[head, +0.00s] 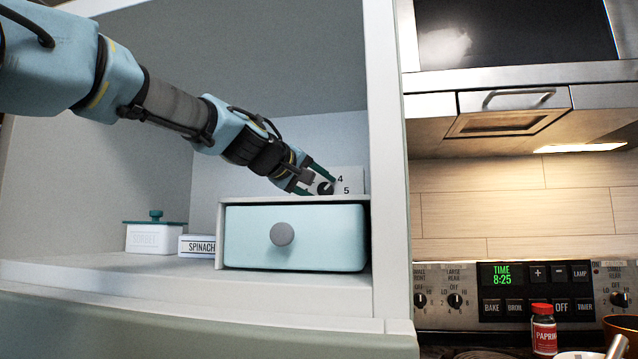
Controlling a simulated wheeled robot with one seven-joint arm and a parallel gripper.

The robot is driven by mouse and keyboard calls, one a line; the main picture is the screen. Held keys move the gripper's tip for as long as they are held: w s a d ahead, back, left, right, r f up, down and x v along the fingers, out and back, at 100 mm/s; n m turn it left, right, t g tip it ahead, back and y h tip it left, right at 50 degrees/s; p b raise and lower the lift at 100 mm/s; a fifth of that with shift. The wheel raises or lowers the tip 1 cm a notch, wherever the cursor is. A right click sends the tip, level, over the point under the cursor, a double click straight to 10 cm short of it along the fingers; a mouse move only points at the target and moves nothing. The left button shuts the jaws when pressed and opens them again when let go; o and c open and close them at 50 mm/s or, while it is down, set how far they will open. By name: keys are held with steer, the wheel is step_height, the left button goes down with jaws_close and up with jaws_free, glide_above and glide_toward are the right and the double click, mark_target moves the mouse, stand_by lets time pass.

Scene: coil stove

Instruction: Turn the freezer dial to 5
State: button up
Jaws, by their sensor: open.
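The freezer dial (325,188) is a small dark knob on a pale panel (349,175) at the back of the freezer compartment, above the drawer. The numbers 4 and 5 show to its right; the other markings are hidden by my gripper. My gripper (323,183) is open, its green-tipped fingers around or just in front of the dial. I cannot tell whether they touch it. The dial's pointer setting is too small to read.
A pale blue drawer (325,238) with a round grey knob (282,233) stands below my gripper. A lidded sherbet box (154,237) and a spinach box (197,245) sit to its left. The compartment's right wall (387,150) is close. A stove panel (470,300) and paprika jar (544,331) lie beyond it.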

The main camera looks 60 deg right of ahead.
jaws_close()
stand_by(0.4)
steer(key=shift+r+p, duration=0.15)
steer(key=shift+p, duration=0.35)
steer(key=shift+s+r+m+p, duration=0.1)
steer(key=shift+r+m+p, duration=0.1)
steer(key=shift+m+p, duration=0.55)
steer(key=p, duration=0.3)
steer(key=m+t+y+p, duration=0.1)
steer(key=p, duration=0.2)
steer(key=shift+s+r+m+y, duration=0.2)
steer(key=shift+m+y, duration=0.05)
steer(key=shift+y, duration=0.05)
steer(key=p, duration=0.1)
steer(key=m+t+p, duration=0.1)
steer(key=p, duration=0.1)
steer(key=shift+s+d+f+m, duration=0.1)
steer(key=shift+f+m, duration=0.05)
steer(key=shift+m, duration=0.15)
steer(key=shift+f+m+t+y, duration=0.2)
steer(key=shift+m+t+y, duration=0.3)
steer(key=shift+m+t, duration=0.2)
